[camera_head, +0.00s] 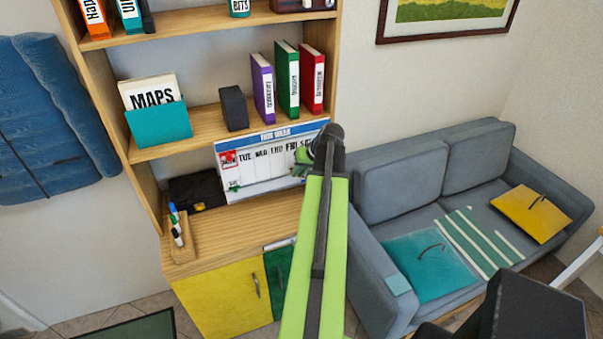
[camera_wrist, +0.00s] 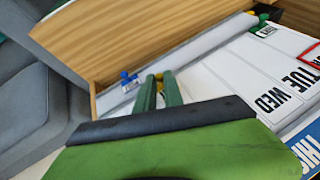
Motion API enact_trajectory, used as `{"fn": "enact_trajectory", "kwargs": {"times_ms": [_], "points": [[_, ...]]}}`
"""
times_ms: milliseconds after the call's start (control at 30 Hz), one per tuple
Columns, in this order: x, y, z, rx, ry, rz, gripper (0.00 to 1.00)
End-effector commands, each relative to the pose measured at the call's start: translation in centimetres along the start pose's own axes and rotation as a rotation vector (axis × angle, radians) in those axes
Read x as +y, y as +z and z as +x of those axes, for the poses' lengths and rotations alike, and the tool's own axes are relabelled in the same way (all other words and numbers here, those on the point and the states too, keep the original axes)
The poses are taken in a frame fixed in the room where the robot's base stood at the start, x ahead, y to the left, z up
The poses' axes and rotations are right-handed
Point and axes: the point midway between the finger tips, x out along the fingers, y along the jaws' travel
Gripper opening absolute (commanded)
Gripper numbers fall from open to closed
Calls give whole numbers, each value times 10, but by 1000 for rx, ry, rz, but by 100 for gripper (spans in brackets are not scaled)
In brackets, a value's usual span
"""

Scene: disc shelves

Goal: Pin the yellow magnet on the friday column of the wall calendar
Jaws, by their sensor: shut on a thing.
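The wall calendar (camera_head: 255,170) stands on the cabinet top under the lowest shelf, with a blue header and a row of day names. In the wrist view its white face (camera_wrist: 235,75) is tilted, with TUE and WED readable. The Friday column is partly covered by my arm in the head view and by my fingers in the wrist view. My gripper (camera_head: 303,158) is at the calendar's right part; its green fingers (camera_wrist: 159,88) are shut on the yellow magnet (camera_wrist: 159,77), of which only a sliver shows. I cannot tell whether the magnet touches the calendar.
A blue item (camera_wrist: 128,81) lies near my fingertips at the calendar's ledge. A red-framed piece (camera_head: 230,160) sits on the calendar's left part. A wooden holder with markers (camera_head: 177,235) stands left on the cabinet. The shelf board (camera_head: 200,130) is just above; a grey sofa (camera_head: 400,190) stands right.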

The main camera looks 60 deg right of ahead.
Motion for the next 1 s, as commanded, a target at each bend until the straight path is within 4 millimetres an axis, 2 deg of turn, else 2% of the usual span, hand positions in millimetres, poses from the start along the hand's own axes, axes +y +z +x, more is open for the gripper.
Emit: {"fn": "enact_trajectory", "kwargs": {"times_ms": [1000], "points": [[0,-5,2,1,0,2,0]]}}
